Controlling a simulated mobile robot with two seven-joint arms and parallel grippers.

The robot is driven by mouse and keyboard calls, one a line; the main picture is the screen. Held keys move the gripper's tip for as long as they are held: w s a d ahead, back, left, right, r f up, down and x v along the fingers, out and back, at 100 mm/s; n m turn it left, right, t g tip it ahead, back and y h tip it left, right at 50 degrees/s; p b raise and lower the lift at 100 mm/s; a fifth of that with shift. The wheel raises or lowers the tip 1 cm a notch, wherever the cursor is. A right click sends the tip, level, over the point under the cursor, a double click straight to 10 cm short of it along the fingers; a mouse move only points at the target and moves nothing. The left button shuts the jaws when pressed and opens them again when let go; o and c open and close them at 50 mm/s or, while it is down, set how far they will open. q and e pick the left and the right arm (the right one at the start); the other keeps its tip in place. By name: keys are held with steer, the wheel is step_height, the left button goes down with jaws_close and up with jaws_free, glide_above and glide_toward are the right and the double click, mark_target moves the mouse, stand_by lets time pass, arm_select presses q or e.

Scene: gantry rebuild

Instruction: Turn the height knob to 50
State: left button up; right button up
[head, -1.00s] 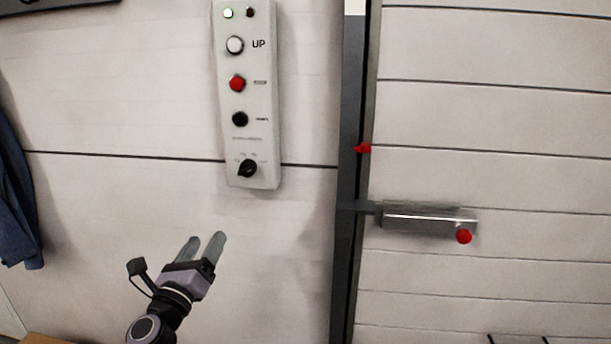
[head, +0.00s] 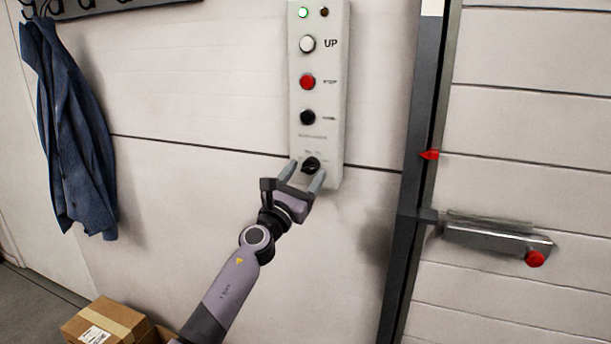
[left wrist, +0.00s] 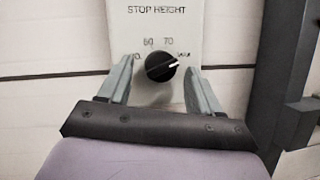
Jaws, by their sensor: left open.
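The height knob (head: 311,165) is a black round knob at the bottom of the pale control panel (head: 334,95). It also shows in the left wrist view (left wrist: 161,67), under the words STOP HEIGHT, with marks including 60 and 70 around it. Its white pointer line points right and slightly up, toward a mark at the right that I cannot read clearly. My left gripper (head: 304,176) is open, with one finger on each side of the knob. In the left wrist view the fingers (left wrist: 158,83) look apart from the knob. My right gripper is not in view.
Above the knob are a white UP button (head: 307,44), a red button (head: 307,82) and a black button (head: 307,117). A green light (head: 303,13) is lit. A dark post with a red pointer (head: 430,155) stands right. A blue coat (head: 70,130) hangs left above cardboard boxes (head: 105,322).

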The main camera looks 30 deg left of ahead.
arm_select(q)
steer(key=shift+w+r, duration=0.15)
steer(key=shift+w, duration=0.1)
steer(key=c, duration=1)
steer(key=shift+c, duration=0.2)
